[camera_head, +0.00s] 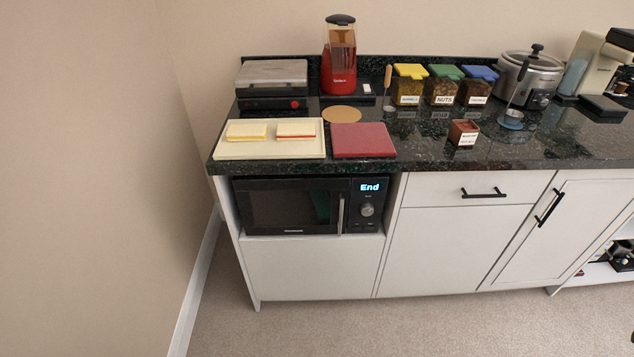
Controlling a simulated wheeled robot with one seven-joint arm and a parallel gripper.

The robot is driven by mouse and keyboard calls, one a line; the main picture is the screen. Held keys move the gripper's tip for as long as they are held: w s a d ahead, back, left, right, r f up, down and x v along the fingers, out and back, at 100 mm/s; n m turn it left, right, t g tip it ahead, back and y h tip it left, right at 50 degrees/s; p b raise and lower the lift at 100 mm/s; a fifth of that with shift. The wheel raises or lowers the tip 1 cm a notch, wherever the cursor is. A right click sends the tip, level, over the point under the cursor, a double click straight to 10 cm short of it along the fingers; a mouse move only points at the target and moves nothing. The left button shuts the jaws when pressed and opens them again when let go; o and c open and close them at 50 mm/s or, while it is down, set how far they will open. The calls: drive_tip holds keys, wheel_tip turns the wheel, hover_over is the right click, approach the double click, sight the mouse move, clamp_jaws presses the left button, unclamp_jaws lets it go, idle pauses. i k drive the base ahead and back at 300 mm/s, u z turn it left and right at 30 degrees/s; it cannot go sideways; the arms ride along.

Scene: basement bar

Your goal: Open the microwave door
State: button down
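The black microwave (300,206) sits in an open niche of the white cabinet, under the left end of the dark counter. Its door (285,209) looks shut, with a dark window. A vertical silver handle (341,214) is at the door's right edge. To the right of the handle are a round knob (367,210) and a display (370,187) that reads "End". My gripper is not in view, apart from a small dark shape at the lower right edge that I cannot identify.
The counter (430,160) holds a cream tray (268,150) with two sandwiches, a red board (362,140), a red blender (340,75), jars and a slow cooker (530,75). A wall (90,180) stands left of the cabinet. The carpet (330,330) in front is clear.

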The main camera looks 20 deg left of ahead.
sight(297, 203)
drive_tip(key=k, duration=1.2)
drive_tip(key=u, duration=0.6)
drive_tip(key=i, duration=1.5)
drive_tip(key=z, duration=0.6)
